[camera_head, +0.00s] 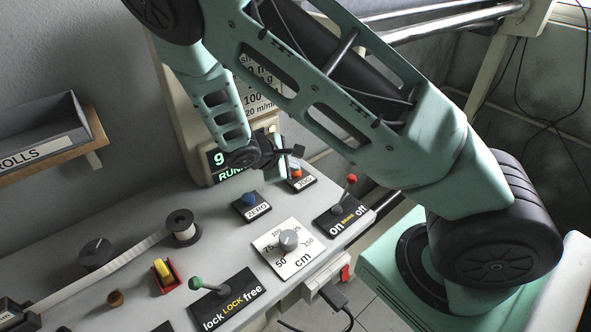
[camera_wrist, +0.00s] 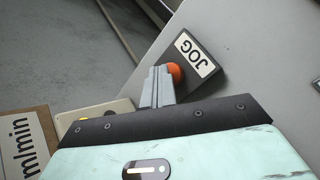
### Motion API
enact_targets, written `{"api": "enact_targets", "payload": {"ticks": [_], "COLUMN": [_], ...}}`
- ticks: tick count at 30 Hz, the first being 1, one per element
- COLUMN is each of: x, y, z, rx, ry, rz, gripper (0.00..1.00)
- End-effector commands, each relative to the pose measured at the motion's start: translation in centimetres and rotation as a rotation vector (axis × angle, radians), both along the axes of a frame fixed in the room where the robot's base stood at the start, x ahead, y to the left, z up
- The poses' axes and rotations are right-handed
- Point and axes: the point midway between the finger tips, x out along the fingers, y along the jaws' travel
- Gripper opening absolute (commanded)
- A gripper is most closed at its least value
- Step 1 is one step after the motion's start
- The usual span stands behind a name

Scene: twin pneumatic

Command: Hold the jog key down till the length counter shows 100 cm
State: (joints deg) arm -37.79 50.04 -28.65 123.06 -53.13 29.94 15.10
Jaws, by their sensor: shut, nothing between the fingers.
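The orange jog key (camera_head: 296,173) sits on a dark plate marked JOG at the back of the grey bench. It also shows in the wrist view (camera_wrist: 175,73), partly behind my fingers. My gripper (camera_head: 288,163) is shut and empty, with its fingertips (camera_wrist: 160,73) at the key. They look to be against it, but I cannot tell how far the key is pressed. The counter display (camera_head: 218,160) shows a green digit like a 9 and the start of "RUN"; my gripper hides the rest.
A blue ZERO button (camera_head: 250,198), a grey cm dial (camera_head: 289,240), a red-tipped brake lever (camera_head: 351,180) and a green-tipped lock lever (camera_head: 197,283) stand nearby. A spool (camera_head: 182,227) carries a pale strip at left.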

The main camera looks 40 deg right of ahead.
Motion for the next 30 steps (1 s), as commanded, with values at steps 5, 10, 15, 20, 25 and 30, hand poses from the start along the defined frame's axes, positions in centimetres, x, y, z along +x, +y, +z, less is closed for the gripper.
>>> {"api": "enact_targets", "payload": {"ticks": [5,10,15,20,25,30], "x": [0.0,0.0,0.0,0.0,0.0,0.0], "y": [0.0,0.0,0.0,0.0,0.0,0.0], "z": [0.0,0.0,0.0,0.0,0.3,1.3], "rx": [0.000,0.000,0.000,0.000,0.001,0.001], "ry": [0.000,0.000,0.000,0.000,0.000,0.000], "rz": [0.000,0.000,0.000,0.000,0.001,0.001], "gripper": [0.00,0.00,0.00,0.00,0.00,0.00]}}
